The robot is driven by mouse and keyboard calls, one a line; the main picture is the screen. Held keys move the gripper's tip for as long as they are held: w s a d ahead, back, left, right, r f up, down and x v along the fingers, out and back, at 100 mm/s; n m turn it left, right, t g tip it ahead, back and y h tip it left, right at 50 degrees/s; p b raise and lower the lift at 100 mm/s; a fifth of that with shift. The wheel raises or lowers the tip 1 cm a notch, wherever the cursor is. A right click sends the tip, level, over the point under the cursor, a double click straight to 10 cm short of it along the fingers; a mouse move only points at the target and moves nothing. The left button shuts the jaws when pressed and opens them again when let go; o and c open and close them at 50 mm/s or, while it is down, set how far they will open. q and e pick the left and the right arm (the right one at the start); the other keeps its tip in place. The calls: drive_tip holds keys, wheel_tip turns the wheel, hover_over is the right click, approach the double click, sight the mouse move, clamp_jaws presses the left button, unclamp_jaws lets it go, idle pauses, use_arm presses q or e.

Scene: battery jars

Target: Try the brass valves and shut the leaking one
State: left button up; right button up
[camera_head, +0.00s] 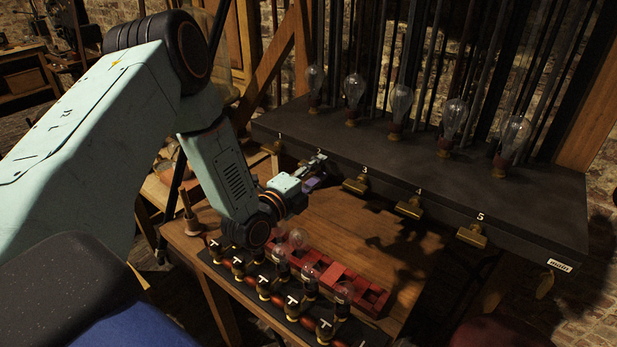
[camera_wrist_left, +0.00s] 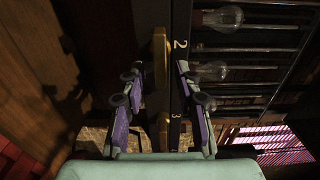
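Brass valves stick out along the front edge of a dark shelf (camera_head: 430,175), beside white numbers. Valve 1 (camera_head: 272,148) is at the left, then valve 3 (camera_head: 355,186), valve 4 (camera_head: 408,210) and valve 5 (camera_head: 470,237). My left gripper (camera_head: 318,172) is at the shelf edge by number 2 and hides valve 2 in the head view. In the left wrist view the gripper (camera_wrist_left: 158,75) is open, its purple fingers apart, with brass valve 2 (camera_wrist_left: 160,50) between or just past the tips. I cannot tell whether they touch. My right gripper is out of view.
Several glass bulbs (camera_head: 354,88) stand on the shelf. A wooden post (camera_head: 302,50) stands behind the shelf's left end.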

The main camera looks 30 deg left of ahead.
use_arm(q)
drive_tip(key=s, duration=1.2)
drive_tip(key=shift+a, duration=0.4)
drive_tip(key=shift+w, duration=0.15)
